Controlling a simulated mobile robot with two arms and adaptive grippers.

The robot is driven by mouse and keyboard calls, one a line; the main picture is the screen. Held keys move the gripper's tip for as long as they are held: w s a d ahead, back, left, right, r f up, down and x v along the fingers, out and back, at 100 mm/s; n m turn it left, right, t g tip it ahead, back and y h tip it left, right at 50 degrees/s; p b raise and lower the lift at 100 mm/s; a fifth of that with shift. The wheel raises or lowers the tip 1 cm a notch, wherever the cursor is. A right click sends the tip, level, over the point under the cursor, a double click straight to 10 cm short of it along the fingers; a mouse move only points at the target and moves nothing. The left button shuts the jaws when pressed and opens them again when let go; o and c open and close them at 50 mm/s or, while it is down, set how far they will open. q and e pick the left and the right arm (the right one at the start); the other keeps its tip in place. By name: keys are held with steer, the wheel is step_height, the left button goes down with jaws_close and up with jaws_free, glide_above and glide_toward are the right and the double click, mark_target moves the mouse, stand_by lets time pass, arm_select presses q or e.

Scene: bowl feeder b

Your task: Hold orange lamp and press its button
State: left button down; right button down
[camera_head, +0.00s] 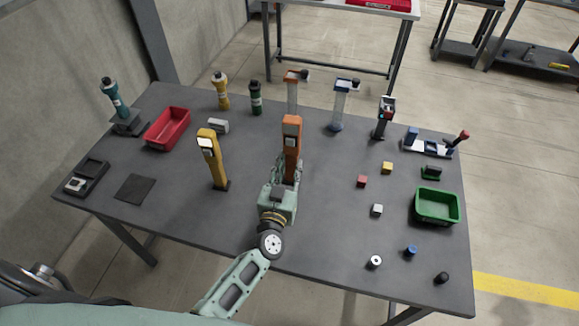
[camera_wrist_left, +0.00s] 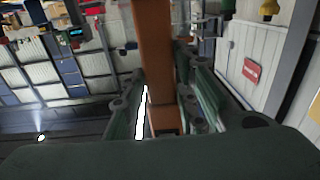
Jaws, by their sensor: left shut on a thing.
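The orange lamp (camera_head: 291,133) stands upright near the middle of the table in the head view. My left gripper (camera_head: 287,180) is at its lower part, in front of it and closed around its post. In the left wrist view the orange post (camera_wrist_left: 157,60) runs up between the two fingers of my left gripper (camera_wrist_left: 165,110). A white lit strip (camera_wrist_left: 141,112) shows beside the post there. I cannot make out the lamp's button. My right gripper is in neither view.
A yellow lamp (camera_head: 215,165) stands to the left on the grey table (camera_head: 320,225). Behind the orange lamp is an orange-topped clear stand (camera_head: 292,95). A red bin (camera_head: 167,128) is at the left and a green bin (camera_head: 436,206) at the right. Several small blocks lie right of the gripper.

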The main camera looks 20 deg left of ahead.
mark_target(291, 180)
arm_select(q)
steer(key=shift+f+b, duration=2.9)
steer(key=shift+f, duration=0.65)
steer(key=c, duration=1.9)
jaws_free()
steer(key=shift+f, duration=0.1)
jaws_close()
